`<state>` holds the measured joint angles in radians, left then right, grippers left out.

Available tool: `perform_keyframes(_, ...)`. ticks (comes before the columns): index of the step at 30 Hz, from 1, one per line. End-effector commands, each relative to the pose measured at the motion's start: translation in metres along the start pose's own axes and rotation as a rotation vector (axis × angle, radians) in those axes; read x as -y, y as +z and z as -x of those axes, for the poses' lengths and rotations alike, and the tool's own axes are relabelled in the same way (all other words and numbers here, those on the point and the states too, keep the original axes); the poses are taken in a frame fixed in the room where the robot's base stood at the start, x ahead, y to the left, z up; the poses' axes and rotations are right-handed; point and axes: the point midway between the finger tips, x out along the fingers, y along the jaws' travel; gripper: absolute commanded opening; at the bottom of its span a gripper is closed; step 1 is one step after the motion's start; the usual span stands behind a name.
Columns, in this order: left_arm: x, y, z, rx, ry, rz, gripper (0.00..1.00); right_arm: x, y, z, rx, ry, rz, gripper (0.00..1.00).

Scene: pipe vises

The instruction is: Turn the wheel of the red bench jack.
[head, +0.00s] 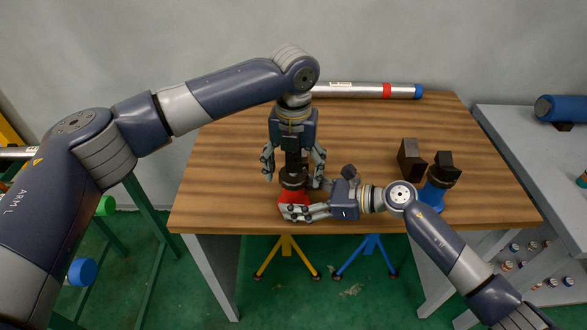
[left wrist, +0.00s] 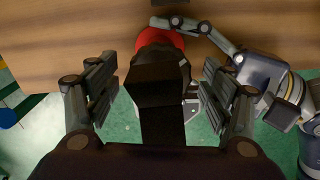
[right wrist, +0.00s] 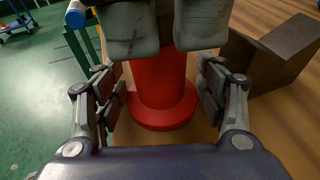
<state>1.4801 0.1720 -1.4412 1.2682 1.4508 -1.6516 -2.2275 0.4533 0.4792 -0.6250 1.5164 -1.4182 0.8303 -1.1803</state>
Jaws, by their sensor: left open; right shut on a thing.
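The red bench jack (head: 293,197) stands near the table's front edge, with a dark upper part (left wrist: 158,72) above its red base (left wrist: 160,40). Its red column shows in the right wrist view (right wrist: 160,85). My left gripper (head: 293,160) points down over the jack, open, its fingers on either side of the dark upper part in the left wrist view. My right gripper (head: 306,198) comes in low from the right and is shut on the red bench jack's column. I cannot make out the wheel clearly; the grippers hide much of the jack.
A blue jack (head: 433,194) with a dark top stands to the right, beside a dark block (head: 410,160). A silver pipe (head: 350,90) with a red band and blue end lies along the table's back. The wooden table (head: 225,180) is clear on the left.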

Motion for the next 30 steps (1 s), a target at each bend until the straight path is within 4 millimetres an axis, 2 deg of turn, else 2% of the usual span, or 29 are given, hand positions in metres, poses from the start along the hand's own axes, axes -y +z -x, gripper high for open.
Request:
perform_keyframes(2,-0.0002,-0.0001,0.0000,0.000,0.000,0.000,0.74,0.0006,-0.0001,0.0002,0.000,-0.002,0.000,0.52)
perform_keyframes(8,-0.0002,-0.0001,0.0002,-0.001,0.000,0.000,0.31,0.0006,-0.0001,0.0002,0.000,-0.002,0.000,0.52)
perform_keyframes(20,0.0001,-0.0008,-0.0005,-0.004,0.000,0.042,0.30,0.0005,-0.0002,0.0002,0.000,-0.001,0.000,0.52)
perform_keyframes(30,0.0001,-0.0008,-0.0008,-0.004,0.000,0.260,0.30,0.0005,-0.0002,0.0003,0.000,-0.001,0.000,0.52)
